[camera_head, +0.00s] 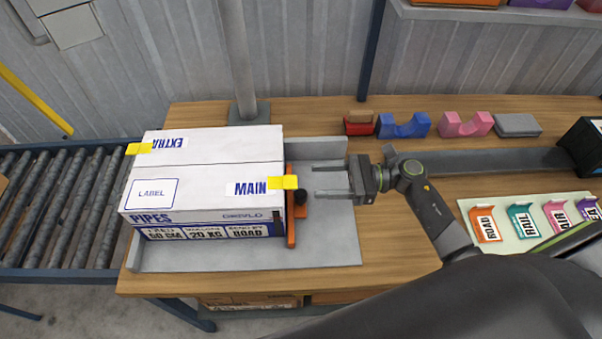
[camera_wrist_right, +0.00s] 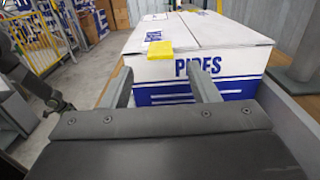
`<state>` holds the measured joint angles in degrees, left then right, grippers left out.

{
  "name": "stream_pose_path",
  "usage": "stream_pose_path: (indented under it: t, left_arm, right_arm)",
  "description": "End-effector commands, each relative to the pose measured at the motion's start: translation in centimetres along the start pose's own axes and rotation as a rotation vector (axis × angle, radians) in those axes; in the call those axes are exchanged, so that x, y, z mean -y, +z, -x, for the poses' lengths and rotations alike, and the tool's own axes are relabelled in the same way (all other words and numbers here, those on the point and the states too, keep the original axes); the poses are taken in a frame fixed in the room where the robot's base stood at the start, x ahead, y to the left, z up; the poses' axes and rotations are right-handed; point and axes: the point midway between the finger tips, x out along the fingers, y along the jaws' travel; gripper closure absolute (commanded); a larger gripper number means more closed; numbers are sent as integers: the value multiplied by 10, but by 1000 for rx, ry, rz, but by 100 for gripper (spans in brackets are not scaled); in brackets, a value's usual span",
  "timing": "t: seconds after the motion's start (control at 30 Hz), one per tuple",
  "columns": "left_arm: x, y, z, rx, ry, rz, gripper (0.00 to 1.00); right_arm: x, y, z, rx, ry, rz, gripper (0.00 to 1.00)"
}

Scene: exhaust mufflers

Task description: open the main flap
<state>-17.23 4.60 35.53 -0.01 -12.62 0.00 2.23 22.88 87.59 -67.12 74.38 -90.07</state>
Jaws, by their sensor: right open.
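A white carton (camera_head: 205,180) with blue print lies on the bench, its top closed. The main flap (camera_head: 210,192) is the near half of the top, marked MAIN, and lies flat. Its yellow tab (camera_head: 283,182) sticks out at the right edge; the wrist view also shows a yellow tab (camera_wrist_right: 160,48) on the box edge. My right gripper (camera_head: 318,181) is open and empty, right of the tab and apart from it. In the wrist view its fingers (camera_wrist_right: 164,90) point at the carton's PIPES end. My left gripper is out of view.
An orange bar (camera_head: 290,220) with a black knob (camera_head: 300,196) stands at the carton's right end, close to the gripper. A grey tray (camera_head: 335,245) lies under the carton. Coloured blocks (camera_head: 403,125) line the back. A roller conveyor (camera_head: 60,210) is left.

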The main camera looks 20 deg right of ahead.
Motion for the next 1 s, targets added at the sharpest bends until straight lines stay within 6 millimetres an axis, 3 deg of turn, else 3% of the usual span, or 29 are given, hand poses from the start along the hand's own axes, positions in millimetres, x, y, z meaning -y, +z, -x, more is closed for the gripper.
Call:
stream_pose_path:
  t: [0.1, 0.3, 0.73, 1.0]
  left_arm:
    - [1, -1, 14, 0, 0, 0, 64]
    - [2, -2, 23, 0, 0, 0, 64]
    - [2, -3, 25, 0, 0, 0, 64]
    - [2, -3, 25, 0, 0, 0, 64]
  right_arm:
    - [0, 4, -22, 5, -1, -2, 45]
    - [0, 2, -47, 2, -1, -1, 45]
    - [0, -1, -56, 0, -1, 0, 45]
    - [0, 0, -56, 0, -1, 0, 80]
